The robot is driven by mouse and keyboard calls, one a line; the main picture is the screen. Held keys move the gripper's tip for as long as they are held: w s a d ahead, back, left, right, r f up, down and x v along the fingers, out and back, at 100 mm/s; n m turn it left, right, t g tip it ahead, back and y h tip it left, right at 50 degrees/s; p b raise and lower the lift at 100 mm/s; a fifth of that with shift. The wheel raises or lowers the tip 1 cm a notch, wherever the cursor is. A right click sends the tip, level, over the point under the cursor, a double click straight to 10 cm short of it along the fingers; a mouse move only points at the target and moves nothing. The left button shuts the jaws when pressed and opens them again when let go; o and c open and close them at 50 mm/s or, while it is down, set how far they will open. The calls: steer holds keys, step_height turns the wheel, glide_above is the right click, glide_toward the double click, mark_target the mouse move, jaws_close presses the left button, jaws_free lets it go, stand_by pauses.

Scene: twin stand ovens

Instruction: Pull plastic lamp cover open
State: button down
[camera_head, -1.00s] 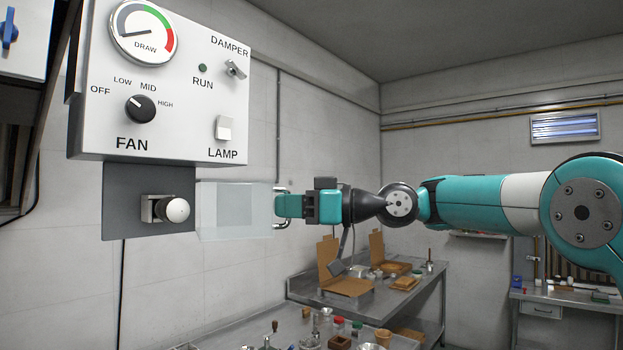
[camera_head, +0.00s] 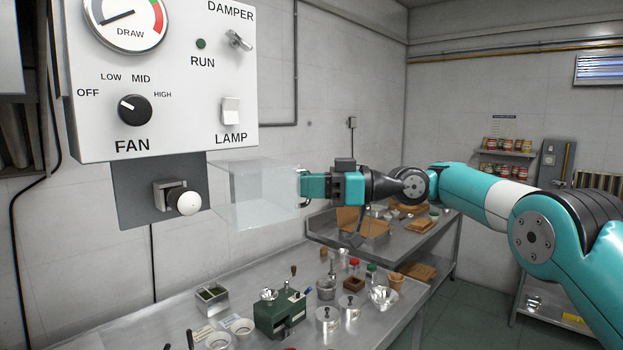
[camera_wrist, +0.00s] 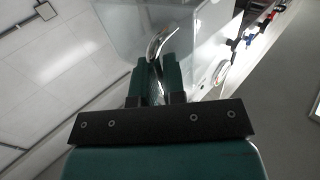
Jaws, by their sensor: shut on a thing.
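The clear plastic lamp cover (camera_head: 258,196) is a see-through box standing out to the right of the dark plate (camera_head: 134,205) under the control panel. It sits clear of the white round lamp (camera_head: 187,202), which is uncovered in the head view. My gripper (camera_head: 303,188) is at the cover's right end, shut on its metal handle. In the wrist view, the two fingers (camera_wrist: 158,78) close around the curved, shiny handle (camera_wrist: 160,42), with the see-through cover (camera_wrist: 125,28) behind it. The cover's hinge cannot be made out.
The control panel (camera_head: 165,85) with dial, fan knob and switches hangs above the cover. A steel bench (camera_head: 262,275) below holds jars, bowls and a green box (camera_head: 281,314). A second table (camera_head: 385,240) stands behind. Open air lies between cover and bench.

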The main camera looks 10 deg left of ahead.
steer(key=shift+s+r, duration=0.1)
steer(key=shift+r, duration=0.25)
steer(key=c, duration=1.6)
jaws_free()
steer(key=shift+a, duration=0.1)
steer(key=shift+o, duration=0.2)
